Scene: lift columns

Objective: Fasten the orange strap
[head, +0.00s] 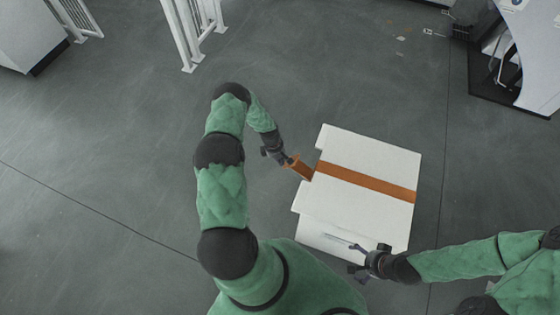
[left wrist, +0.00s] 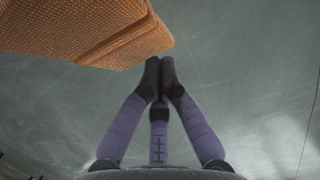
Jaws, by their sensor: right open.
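A white box (head: 368,157) stands on the floor with an orange strap (head: 366,182) across its top. A loose orange strap end (head: 301,168) sticks out past the box's left side towards my left gripper (head: 283,158). In the left wrist view the left fingertips (left wrist: 160,70) are together, with nothing visible between them. The orange strap (left wrist: 85,30) fills the upper left there, its edge right by the tips; I cannot tell whether they touch. My right gripper (head: 359,260) is open and empty by the box's near edge.
Grey floor around the box is clear. White railings (head: 190,30) stand at the upper left, a white cabinet (head: 30,35) at the far left. White equipment on a dark base (head: 510,95) stands at the upper right.

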